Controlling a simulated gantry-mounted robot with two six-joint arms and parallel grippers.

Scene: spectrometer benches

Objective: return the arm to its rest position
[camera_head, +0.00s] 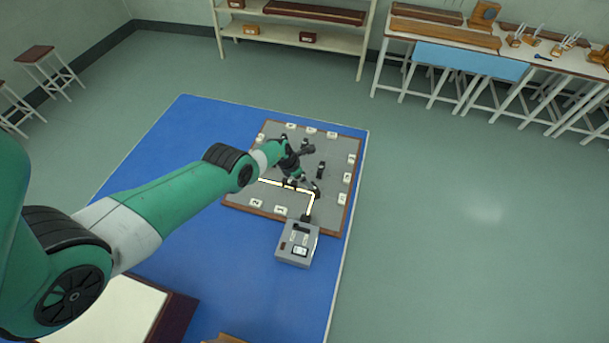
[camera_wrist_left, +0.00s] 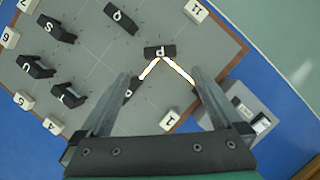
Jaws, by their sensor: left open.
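My left arm (camera_head: 160,205) reaches from the left over the grey board (camera_head: 333,148). Its left gripper (camera_head: 294,161) is above the middle of the board. In the left wrist view the left gripper (camera_wrist_left: 161,76) has its fingers spread apart with nothing held between them. A black block (camera_wrist_left: 160,52) with a letter on it lies on the board just beyond the fingertips, where the bright beam bends. One finger partly hides another black block (camera_wrist_left: 134,86) beside the beam. The height above the board is hard to judge. My right gripper is not in view.
A grey instrument box (camera_head: 298,243) stands at the board's near edge. Several other lettered black blocks (camera_wrist_left: 120,20) and white number tiles (camera_wrist_left: 196,11) are on the board. The blue mat (camera_head: 240,270) has clear room. A cream-topped box (camera_head: 115,312) lies under the arm.

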